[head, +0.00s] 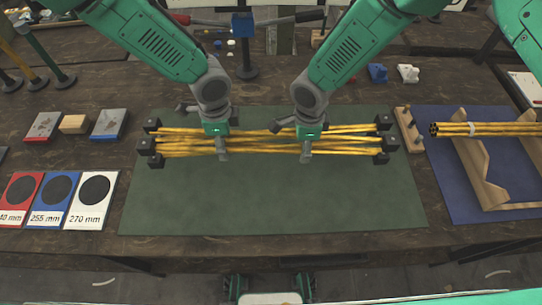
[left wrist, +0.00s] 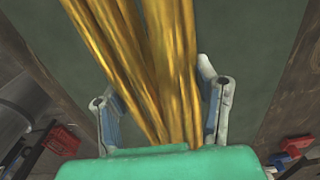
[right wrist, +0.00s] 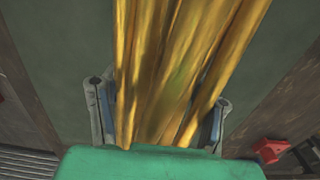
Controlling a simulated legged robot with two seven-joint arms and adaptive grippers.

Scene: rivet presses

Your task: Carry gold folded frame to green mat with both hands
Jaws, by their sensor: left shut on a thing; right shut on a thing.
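The gold folded frame (head: 262,143) is a bundle of gold rods with black corner blocks at both ends. It lies level over the far half of the green mat (head: 270,205); I cannot tell whether it touches the mat. My left gripper (head: 221,150) is shut around the bundle left of its middle. My right gripper (head: 306,152) is shut around it right of its middle. In the left wrist view the gold rods (left wrist: 165,65) run between the fingers. In the right wrist view the rods (right wrist: 175,70) fill the space between the fingers.
A blue mat (head: 462,180) on the right bears a wooden cradle (head: 480,180) with a second gold bundle (head: 485,129). A small wooden rack (head: 408,130) stands close to the frame's right end. Size cards (head: 92,200) lie left of the green mat. The mat's near half is clear.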

